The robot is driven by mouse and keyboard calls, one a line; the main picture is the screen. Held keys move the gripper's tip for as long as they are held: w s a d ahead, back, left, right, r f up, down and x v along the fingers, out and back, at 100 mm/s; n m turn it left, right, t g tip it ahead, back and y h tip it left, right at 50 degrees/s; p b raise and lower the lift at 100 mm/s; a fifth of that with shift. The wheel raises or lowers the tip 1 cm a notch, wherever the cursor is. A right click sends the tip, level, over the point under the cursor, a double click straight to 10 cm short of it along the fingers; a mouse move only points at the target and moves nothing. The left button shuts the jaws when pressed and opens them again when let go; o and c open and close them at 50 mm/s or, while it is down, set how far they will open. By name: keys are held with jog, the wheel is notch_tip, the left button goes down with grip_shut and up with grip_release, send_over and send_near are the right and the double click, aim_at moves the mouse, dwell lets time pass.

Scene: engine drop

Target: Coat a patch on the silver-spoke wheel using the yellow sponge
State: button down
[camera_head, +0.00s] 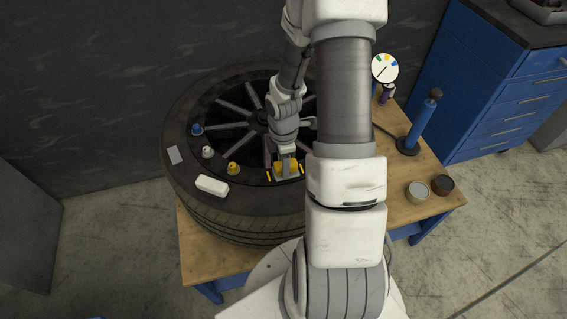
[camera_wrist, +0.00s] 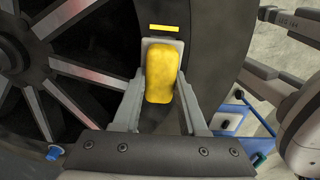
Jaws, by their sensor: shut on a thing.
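The silver-spoke wheel (camera_head: 235,213) lies flat on the wooden bench, with a dark tyre around silver spokes; it fills much of the wrist view (camera_wrist: 68,108). My gripper (camera_head: 287,174) is over the near right part of the wheel and is shut on the yellow sponge (camera_wrist: 161,80). The sponge also shows at the fingertips in the head view (camera_head: 288,165). A short yellow bar (camera_wrist: 180,28) shows on the dark surface just beyond the sponge. A pale area (camera_wrist: 150,43) shows at the sponge's far end. Whether the sponge touches the wheel I cannot tell.
A dial (camera_head: 385,67), a blue cylinder (camera_head: 421,122) and two cans (camera_head: 418,192) stand on the bench's right.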

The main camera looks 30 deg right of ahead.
jog(key=shift+a, duration=0.1)
jog(key=shift+w+a, duration=0.25)
jog(key=shift+a, duration=0.55)
jog(key=shift+w+a, duration=0.25)
jog(key=shift+a, duration=0.55)
jog(key=shift+d, duration=0.1)
jog(key=shift+s+d+r, duration=0.15)
jog(key=shift+s+d, duration=0.05)
jog(key=shift+d, duration=0.45)
jog(key=shift+s+d+p, duration=0.15)
jog(key=shift+d+p, duration=0.1)
jog(key=shift+d, duration=0.25)
jog(key=shift+s+d+p, duration=0.15)
jog(key=shift+d+p, duration=0.1)
jog(key=shift+d, duration=0.25)
